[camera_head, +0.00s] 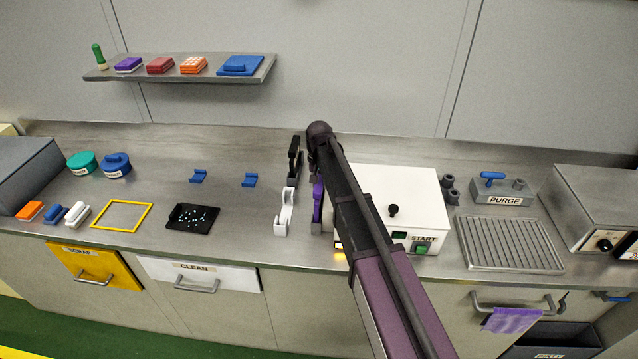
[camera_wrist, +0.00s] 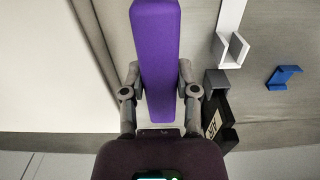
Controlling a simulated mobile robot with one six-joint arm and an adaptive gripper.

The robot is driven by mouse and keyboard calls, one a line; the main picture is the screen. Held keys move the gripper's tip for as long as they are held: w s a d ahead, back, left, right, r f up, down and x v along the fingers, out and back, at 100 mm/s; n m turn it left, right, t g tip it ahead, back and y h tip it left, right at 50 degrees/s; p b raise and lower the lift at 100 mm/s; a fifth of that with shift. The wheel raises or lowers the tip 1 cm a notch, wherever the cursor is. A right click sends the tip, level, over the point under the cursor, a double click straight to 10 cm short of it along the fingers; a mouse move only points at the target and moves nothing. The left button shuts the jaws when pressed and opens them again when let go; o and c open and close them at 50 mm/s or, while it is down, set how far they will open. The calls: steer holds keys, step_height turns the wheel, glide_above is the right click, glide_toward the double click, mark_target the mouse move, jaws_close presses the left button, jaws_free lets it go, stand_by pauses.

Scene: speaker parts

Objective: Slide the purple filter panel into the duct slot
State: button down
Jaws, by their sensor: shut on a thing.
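The purple filter panel (camera_wrist: 158,50) is held upright between the two fingers of my gripper (camera_wrist: 160,82) in the wrist view. In the head view a strip of the purple panel (camera_head: 318,197) shows beside the white box, to the left of my arm. My gripper's fingers are hidden there behind the arm. I cannot clearly make out the duct slot. A black upright piece (camera_head: 294,158) stands just left of the panel. The wrist view shows a black piece with white lettering (camera_wrist: 214,120) to the right of the gripper. I cannot tell whether the panel touches anything below.
A white box (camera_head: 375,185) with a knob and START button stands right of the panel. A white holder (camera_head: 285,212) stands close on the left. Two blue cradles (camera_head: 249,180), a black speckled tray (camera_head: 193,218) and a yellow frame (camera_head: 121,215) lie farther left. Bare counter separates them.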

steer(key=shift+f+b, duration=0.35)
steer(key=shift+f, duration=0.05)
steer(key=shift+c, duration=1.4)
jaws_free()
steer(key=shift+r, duration=0.1)
steer(key=shift+r, duration=0.1)
step_height(320, 180, up, 12)
steer(key=p, duration=1.2)
steer(key=shift+f, duration=0.2)
steer(key=s+d+f+b, duration=0.2)
steer(key=s+d, duration=0.9)
steer(key=s, duration=0.2)
steer(key=s+d+f+b, duration=0.3)
steer(key=s+d, duration=0.9)
steer(key=shift+s+d, duration=0.3)
steer(key=shift+s, duration=0.1)
